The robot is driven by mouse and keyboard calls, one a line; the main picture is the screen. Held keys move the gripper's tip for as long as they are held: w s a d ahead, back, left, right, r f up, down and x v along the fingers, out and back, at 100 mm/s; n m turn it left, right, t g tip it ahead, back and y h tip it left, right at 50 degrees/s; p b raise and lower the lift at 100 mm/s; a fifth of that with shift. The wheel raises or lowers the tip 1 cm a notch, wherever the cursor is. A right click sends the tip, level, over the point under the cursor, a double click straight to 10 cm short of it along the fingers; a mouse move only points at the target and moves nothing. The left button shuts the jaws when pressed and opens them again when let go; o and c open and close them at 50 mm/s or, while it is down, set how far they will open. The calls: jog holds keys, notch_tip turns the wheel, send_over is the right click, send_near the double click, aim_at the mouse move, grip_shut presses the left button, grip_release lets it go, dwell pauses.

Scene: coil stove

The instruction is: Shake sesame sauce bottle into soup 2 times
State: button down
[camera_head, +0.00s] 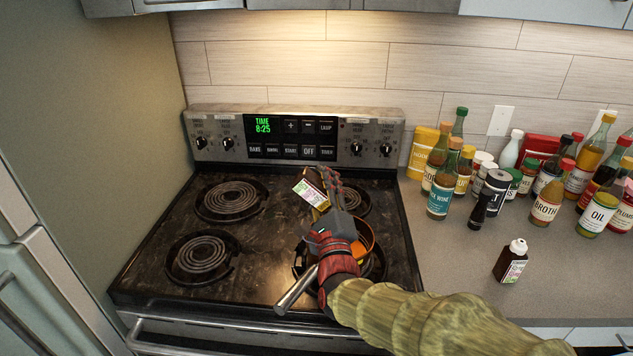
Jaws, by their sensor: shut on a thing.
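My gripper (328,188) is shut on a small bottle (310,192) with a dark brown part and a white, pink and green label. I take it to be the sesame sauce bottle, but its label is too small to read. The bottle is tilted and held above the stove, near the upper left of the pot. The pot (369,238) sits on the front right burner, and orange soup (358,252) shows inside it. My gripper and wrist hide much of the pot. Its metal handle (296,290) points toward the stove's front left.
Two left coil burners (231,200) are bare. A dark bottle with a white cap (511,262) stands alone on the right counter (455,275). Several bottles and packets, including a teal-labelled bottle (440,200), crowd the back of that counter. The control panel (293,135) rises behind the burners.

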jog(key=shift+d+r, duration=0.1)
jog(key=shift+r, duration=0.05)
dwell(0.3)
notch_tip(320, 180, up, 4)
jog(key=shift+r, duration=0.15)
dwell(0.4)
notch_tip(320, 180, down, 5)
jog(key=shift+r, duration=0.2)
dwell(0.5)
